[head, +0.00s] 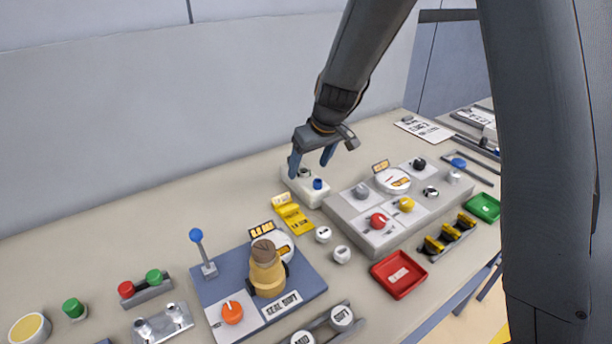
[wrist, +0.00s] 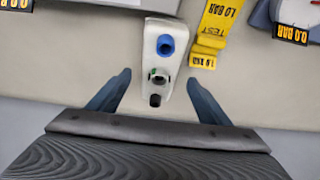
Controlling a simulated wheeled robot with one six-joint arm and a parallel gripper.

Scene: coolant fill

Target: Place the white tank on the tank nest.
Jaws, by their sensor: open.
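The white tank (head: 303,191) stands on the bench behind the grey panel, with a blue cap on top. In the wrist view the white tank (wrist: 150,45) shows from above, with its blue cap, a dark-centred fitting and a small black piece along its top. My gripper (head: 310,168) is at the tank, pointing down. In the wrist view my gripper (wrist: 159,78) is open, with one blue finger on each side of the tank's near end and a gap on both sides. I cannot make out the tank nest for certain.
A yellow tagged block (head: 292,214) lies close beside the tank. The grey panel (head: 372,232) with knobs and a gauge is to the right. The bench left of the tank is clear.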

